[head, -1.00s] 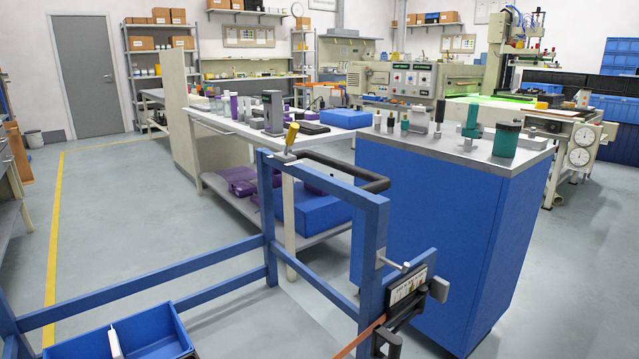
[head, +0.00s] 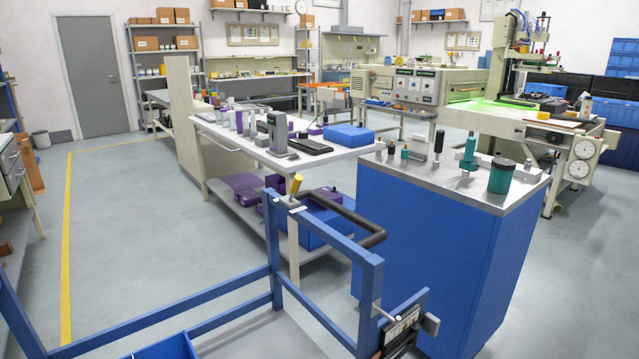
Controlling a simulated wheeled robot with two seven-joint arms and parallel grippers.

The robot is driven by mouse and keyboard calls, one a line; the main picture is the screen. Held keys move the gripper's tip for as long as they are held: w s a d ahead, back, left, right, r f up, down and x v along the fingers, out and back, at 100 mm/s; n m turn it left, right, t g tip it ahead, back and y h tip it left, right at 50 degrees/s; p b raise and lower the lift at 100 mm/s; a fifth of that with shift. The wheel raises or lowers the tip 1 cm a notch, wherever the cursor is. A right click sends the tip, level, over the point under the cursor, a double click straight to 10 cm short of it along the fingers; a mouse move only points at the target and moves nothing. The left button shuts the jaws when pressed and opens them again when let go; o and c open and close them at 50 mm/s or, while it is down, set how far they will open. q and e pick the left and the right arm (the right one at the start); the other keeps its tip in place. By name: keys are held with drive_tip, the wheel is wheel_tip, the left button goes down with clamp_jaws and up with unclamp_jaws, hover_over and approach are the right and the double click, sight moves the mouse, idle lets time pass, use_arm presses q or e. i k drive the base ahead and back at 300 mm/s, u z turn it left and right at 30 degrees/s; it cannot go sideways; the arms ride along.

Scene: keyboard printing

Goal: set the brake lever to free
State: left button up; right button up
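A lever with a yellow grip (head: 295,184) stands up at the far top corner of the blue cart frame (head: 330,240), its top leaning slightly right. It looks like the brake lever; no free or set marking is readable beside it. A black push handle (head: 345,215) runs along the frame next to it. Neither of my grippers is in view, and nothing touches the lever.
A blue cabinet (head: 430,250) with bottles and a green jar (head: 501,176) on top stands close right of the cart. A white worktable (head: 350,151) is behind it. A small sign panel (head: 402,325) hangs on the cart's near post. Open floor lies at left (head: 150,220).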

sight(298, 178)
drive_tip(key=z, duration=1.75)
drive_tip(key=i, duration=1.05)
drive_tip(key=u, duration=2.6)
